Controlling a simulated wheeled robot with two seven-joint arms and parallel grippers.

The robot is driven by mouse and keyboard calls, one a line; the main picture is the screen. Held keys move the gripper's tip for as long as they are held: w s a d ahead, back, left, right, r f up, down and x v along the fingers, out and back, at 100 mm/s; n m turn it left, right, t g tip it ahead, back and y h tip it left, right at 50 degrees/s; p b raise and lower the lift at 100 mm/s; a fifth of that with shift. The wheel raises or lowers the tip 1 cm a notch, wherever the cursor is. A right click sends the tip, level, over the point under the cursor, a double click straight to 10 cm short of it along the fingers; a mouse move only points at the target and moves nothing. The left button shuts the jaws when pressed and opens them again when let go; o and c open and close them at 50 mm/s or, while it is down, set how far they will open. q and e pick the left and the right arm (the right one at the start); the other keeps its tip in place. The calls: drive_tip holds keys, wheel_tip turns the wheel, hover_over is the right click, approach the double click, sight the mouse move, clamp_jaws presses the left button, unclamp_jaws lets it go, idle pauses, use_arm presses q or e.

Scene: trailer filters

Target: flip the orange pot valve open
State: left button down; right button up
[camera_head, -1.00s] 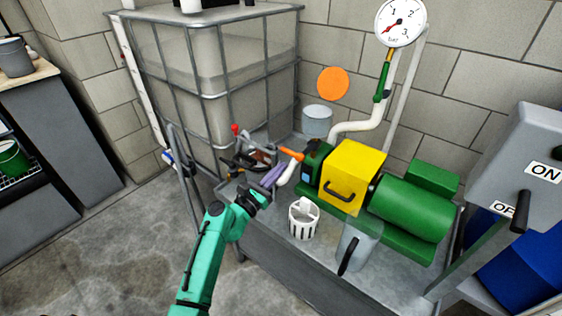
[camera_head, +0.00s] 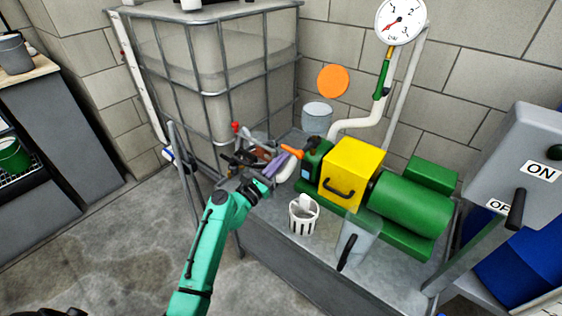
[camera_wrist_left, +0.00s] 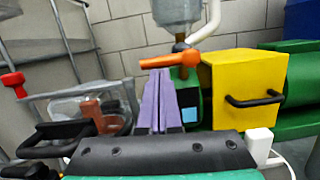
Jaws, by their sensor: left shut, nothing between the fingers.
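The orange valve handle (camera_head: 291,151) sits at the left end of the green pump with the yellow cover. In the left wrist view the handle (camera_wrist_left: 170,60) lies nearly level, its left end just above my fingertips. My left gripper (camera_head: 276,164) has purple fingers, shut and empty, just left of and below the handle. The fingers (camera_wrist_left: 159,90) point toward the handle in the left wrist view; I cannot tell whether they touch it. The valve body under the handle is mostly hidden. My right gripper is not in view.
The yellow cover (camera_head: 352,168) with a black grip stands right of the valve. A white basket (camera_head: 303,217) and a clear jug (camera_head: 356,240) stand in front on the metal bench. A caged tank (camera_head: 215,75) and a red-handled valve (camera_wrist_left: 13,80) are on the left.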

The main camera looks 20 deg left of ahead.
use_arm(q)
drive_tip(key=shift+r+m, duration=0.15)
drive_tip(key=shift+m, duration=0.55)
drive_tip(key=shift+a+r+m+h, duration=0.1)
drive_tip(key=shift+r+m+h, duration=0.05)
drive_tip(key=shift+m+h, duration=0.2)
drive_tip(key=r+m+g, duration=0.1)
drive_tip(key=m, duration=0.4)
drive_tip(key=d+r+m+g+h, duration=0.1)
drive_tip(key=r+m, duration=0.1)
drive_tip(key=m, duration=0.3)
drive_tip(key=r+m+g, duration=0.1)
drive_tip(key=r+m, duration=0.1)
drive_tip(key=m, duration=0.4)
drive_tip(key=shift+s+d+g+h, duration=0.3)
drive_tip(key=shift+d+h, duration=0.05)
